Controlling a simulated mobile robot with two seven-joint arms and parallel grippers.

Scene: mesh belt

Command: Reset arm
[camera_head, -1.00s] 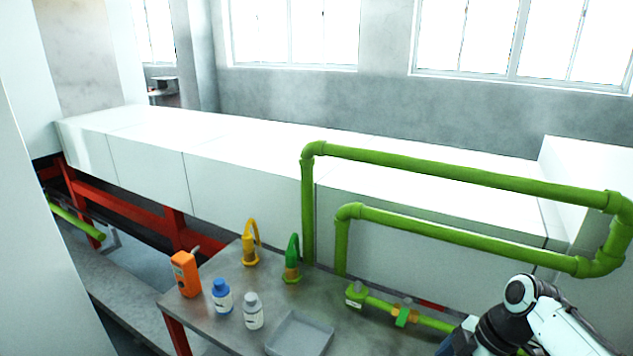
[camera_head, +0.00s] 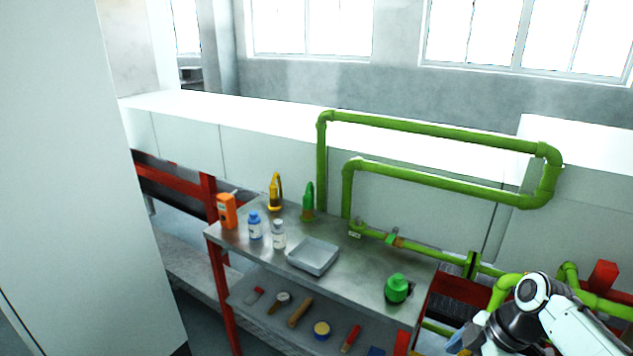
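My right arm shows at the lower right of the head view, a white and black link with a round joint. The part at its lower left end (camera_head: 462,340) is dark and partly cut by the frame edge, so its finger state cannot be made out. It is in front of the right end of the metal table (camera_head: 355,290), and I cannot tell how far apart they are. My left arm and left gripper are not in view.
On the table stand an orange device (camera_head: 227,211), a blue-capped bottle (camera_head: 254,228), a white bottle (camera_head: 278,236), yellow (camera_head: 275,193) and green (camera_head: 307,203) hooked items, a grey tray (camera_head: 313,257) and a green object (camera_head: 397,289). Green pipes (camera_head: 430,183) rise behind. A white panel (camera_head: 80,200) blocks the left.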

